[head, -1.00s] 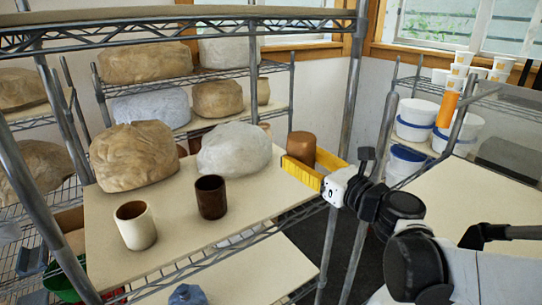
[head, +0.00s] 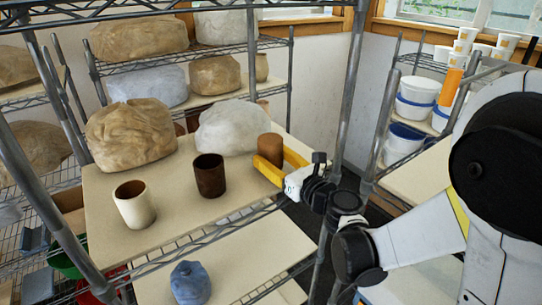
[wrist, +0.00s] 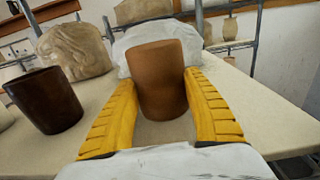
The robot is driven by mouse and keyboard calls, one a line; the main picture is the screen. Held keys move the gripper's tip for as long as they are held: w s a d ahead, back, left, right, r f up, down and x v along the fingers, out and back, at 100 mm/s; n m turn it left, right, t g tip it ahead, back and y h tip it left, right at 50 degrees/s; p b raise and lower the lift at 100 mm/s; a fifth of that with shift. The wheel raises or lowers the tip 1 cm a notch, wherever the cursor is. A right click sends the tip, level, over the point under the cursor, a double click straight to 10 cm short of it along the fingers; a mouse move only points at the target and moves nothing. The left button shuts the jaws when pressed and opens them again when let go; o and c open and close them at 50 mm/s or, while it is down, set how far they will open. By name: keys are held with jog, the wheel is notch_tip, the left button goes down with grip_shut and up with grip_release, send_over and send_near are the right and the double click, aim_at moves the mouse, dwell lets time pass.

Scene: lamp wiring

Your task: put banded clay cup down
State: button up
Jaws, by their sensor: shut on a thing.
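The reddish-brown clay cup (head: 270,147) is between the yellow fingers of my gripper (head: 281,166), at the right end of the shelf board. In the wrist view the cup (wrist: 160,82) is upright or nearly so, with a finger of my gripper (wrist: 162,100) against each side. No clear band shows on it. The board (head: 240,205) shows below the cup; I cannot tell whether its base touches. A dark brown cup (head: 209,176) stands left of it, and a cream cup (head: 134,206) stands further left near the front edge.
A tan wrapped lump (head: 130,135) and a white wrapped lump (head: 228,127) sit behind the cups. A metal post (head: 346,95) rises just right of my gripper. A blue object (head: 190,284) stands on the lower shelf. The board's front middle is clear.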

jog(key=shift+f, duration=0.2)
jog(key=o, duration=1.3)
jog(key=shift+w, duration=0.1)
jog(key=shift+r, duration=0.15)
